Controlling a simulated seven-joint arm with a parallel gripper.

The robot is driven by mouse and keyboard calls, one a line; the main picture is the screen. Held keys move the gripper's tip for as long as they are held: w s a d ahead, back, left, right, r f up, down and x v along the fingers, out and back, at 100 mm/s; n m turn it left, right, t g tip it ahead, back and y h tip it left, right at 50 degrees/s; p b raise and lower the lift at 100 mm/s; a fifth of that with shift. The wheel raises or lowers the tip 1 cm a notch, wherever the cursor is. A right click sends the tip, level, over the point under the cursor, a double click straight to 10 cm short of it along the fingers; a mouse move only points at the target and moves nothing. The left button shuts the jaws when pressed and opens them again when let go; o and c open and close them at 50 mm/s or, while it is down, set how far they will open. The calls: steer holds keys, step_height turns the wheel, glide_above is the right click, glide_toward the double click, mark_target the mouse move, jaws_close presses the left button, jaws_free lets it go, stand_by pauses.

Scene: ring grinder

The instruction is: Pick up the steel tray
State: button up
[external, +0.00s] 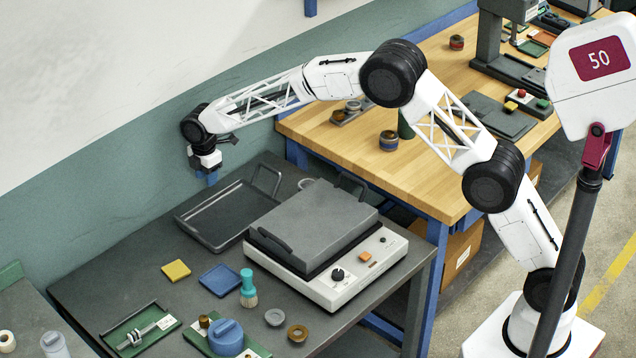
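The steel tray (222,236) is a shallow dark grey tray with a raised rim, lying on the dark workbench left of the white machine. A loop handle (268,178) stands up at its far right end. My gripper (207,180), with blue fingers, points down near the tray's far left side and appears to be above it. The fingers are too small to tell whether they are open or shut. The tray seems empty, and I see no contact between it and the gripper.
A white machine (335,288) with a thick grey handled slab (315,225) stands close right of the tray. In front lie a yellow pad (176,270), a blue pad (220,281), a teal brush (248,285) and small rings. A wooden bench (440,185) stands behind.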

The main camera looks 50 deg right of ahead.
mark_target(210, 198)
steer(key=shift+f, duration=1.3)
steer(key=shift+s+f, duration=0.15)
steer(key=shift+f, duration=2.45)
jaws_close()
